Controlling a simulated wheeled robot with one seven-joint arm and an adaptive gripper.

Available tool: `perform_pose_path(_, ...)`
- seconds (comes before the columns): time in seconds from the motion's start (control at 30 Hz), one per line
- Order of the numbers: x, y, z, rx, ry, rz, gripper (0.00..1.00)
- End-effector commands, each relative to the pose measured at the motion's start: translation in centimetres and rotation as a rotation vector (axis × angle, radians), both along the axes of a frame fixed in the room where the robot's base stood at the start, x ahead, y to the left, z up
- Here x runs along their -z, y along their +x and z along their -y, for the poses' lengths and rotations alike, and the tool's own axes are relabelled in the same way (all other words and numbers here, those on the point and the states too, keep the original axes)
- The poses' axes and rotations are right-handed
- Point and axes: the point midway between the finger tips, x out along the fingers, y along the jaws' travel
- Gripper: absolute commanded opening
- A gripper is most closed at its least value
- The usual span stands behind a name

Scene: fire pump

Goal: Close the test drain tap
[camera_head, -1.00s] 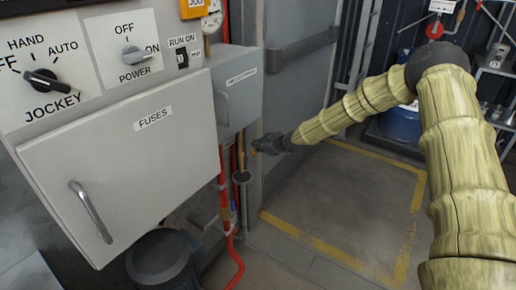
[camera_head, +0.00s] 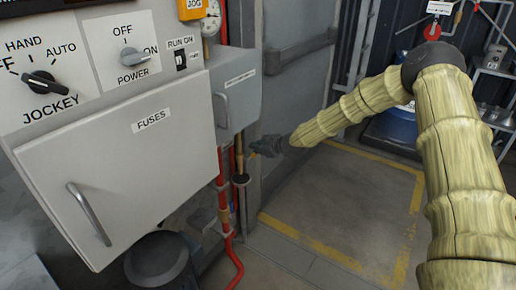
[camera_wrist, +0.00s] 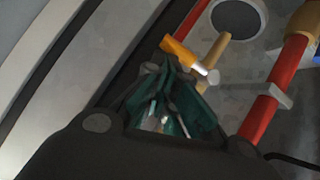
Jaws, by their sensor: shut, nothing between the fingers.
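An orange lever handle with a pale end, probably the test drain tap (camera_wrist: 184,54), lies just beyond my fingertips in the wrist view. It slants across a brass-coloured pipe (camera_wrist: 211,50). My gripper (camera_wrist: 168,66) is shut and empty, with its fingertips close to or touching the lever; I cannot tell which. In the head view my gripper (camera_head: 258,149) is small and dark, beside the pipes below the grey box. A bit of orange shows at its tip there. The tap's body is mostly hidden.
A red pipe (camera_wrist: 275,92) runs close to the right of the lever. A grey box (camera_head: 236,88) and the large FUSES cabinet (camera_head: 125,165) stand to the left. A grey door (camera_head: 296,85) is behind my arm. The yellow-marked floor (camera_head: 350,195) is clear.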

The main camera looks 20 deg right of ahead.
Motion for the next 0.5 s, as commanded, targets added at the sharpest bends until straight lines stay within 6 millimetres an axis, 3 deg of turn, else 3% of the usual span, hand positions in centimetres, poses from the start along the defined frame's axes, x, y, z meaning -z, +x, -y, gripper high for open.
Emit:
perform_pose_path(0.37, -0.3, -0.7, -0.8, 0.001, 0.0, -0.001, 0.0)
perform_pose_path(0.5, -1.4, -0.7, -0.8, 0.0, 0.0, 0.0, 0.0)
